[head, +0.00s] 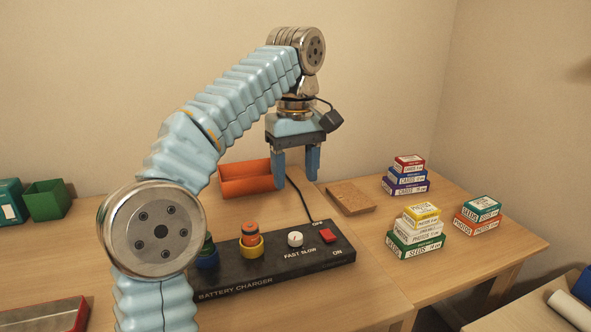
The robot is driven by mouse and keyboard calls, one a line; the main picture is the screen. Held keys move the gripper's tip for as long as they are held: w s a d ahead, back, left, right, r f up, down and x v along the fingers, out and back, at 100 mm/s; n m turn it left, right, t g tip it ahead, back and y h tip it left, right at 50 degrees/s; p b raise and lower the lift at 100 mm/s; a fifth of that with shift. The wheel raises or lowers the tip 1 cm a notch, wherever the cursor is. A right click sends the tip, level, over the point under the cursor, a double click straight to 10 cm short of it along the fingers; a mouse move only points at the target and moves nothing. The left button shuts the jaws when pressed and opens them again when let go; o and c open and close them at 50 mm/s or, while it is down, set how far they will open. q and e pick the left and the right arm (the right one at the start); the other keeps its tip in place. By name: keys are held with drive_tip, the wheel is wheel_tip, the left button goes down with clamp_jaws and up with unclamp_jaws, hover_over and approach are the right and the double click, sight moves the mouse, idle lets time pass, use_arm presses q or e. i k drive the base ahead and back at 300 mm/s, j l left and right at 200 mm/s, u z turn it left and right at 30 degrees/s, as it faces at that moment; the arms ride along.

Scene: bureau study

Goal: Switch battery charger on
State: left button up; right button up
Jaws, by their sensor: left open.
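The battery charger (270,272) is a long black box on the wooden desk, with "BATTERY CHARGER" lettered on its front edge. A red rocker switch (326,236) sits at its right end, between the labels OFF and ON. A white knob (295,239) marked FAST and SLOW is left of the switch. An orange cell stands in a yellow ring (251,248), and a dark green one stands in a blue ring (207,259), partly behind my arm. My left gripper (296,178) is open and empty, pointing down above the desk behind the charger. My right gripper is out of view.
An orange tray (246,181) lies behind the charger, and a black cord runs up from the charger. A brown board (350,198) and stacks of small boxes (418,230) stand to the right. Green containers (46,200) stand at the left. A red-edged tray (45,318) lies front left.

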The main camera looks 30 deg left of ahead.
sight(328, 235)
drive_tip(key=k+l, duration=0.8)
drive_tip(key=k, duration=0.05)
